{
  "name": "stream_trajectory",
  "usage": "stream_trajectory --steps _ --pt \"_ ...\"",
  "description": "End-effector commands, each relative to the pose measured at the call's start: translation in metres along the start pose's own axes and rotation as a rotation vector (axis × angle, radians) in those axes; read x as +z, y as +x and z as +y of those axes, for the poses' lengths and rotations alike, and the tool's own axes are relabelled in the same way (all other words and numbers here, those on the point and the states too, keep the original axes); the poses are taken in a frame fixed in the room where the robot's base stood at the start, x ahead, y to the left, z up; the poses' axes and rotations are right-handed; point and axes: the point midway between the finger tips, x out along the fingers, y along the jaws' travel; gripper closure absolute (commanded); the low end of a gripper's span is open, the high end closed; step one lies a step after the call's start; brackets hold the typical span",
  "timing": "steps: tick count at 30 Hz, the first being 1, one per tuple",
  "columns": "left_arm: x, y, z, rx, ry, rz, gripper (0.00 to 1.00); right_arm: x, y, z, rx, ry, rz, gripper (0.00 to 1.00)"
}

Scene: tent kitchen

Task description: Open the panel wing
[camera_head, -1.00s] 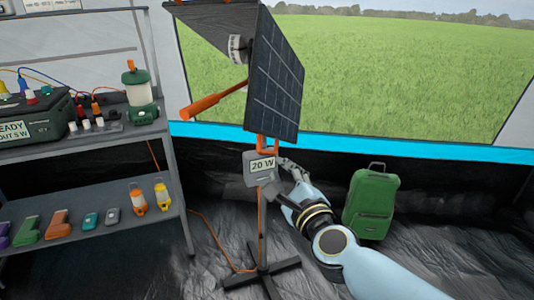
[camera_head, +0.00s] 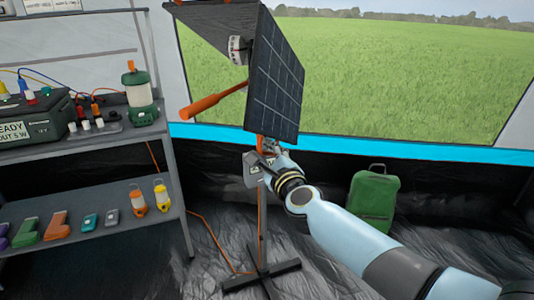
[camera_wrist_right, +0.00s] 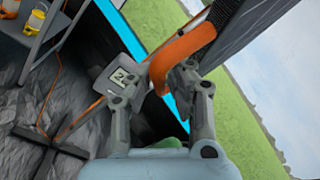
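The solar panel stands on a post, with a dark gridded panel wing (camera_head: 275,80) on the right and a second dark wing (camera_head: 215,25) at the upper left, angled together. A long orange handle (camera_head: 212,100) sticks out left. Another orange handle (camera_wrist_right: 183,55) curves at the lower edge of the right wing. My right gripper (camera_head: 268,150) is at this lower handle; in the right wrist view its fingers (camera_wrist_right: 158,82) are apart, one on either side of the handle's end. Contact is unclear. My left gripper is not in view.
The "20 W" box (camera_wrist_right: 118,76) on the post is close beside my right gripper. A shelf rack (camera_head: 172,170) with lanterns and a power box stands left. A green suitcase (camera_head: 372,195) stands on the floor to the right. The post's crossed foot (camera_head: 262,275) is below.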

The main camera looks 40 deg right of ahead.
Motion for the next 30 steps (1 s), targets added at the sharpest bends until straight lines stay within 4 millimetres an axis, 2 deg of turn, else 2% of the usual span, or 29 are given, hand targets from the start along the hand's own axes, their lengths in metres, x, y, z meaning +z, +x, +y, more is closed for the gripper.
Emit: stream_trajectory --steps 1,3,20,26,30 --pt "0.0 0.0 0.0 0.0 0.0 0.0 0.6 0.0 0.0 0.0 0.0 0.0 0.0 0.92" --pt "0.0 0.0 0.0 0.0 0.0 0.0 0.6 0.0 0.0 0.0 0.0 0.0 0.0 1.0" --pt "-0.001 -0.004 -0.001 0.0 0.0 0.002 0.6 -0.002 -0.003 -0.001 0.012 -0.005 0.001 1.0" --pt "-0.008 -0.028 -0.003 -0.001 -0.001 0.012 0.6 -0.01 -0.016 -0.017 0.063 -0.048 0.002 1.0" --pt "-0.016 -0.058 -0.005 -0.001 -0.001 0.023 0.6 -0.021 -0.032 -0.037 0.131 -0.106 0.002 1.0"
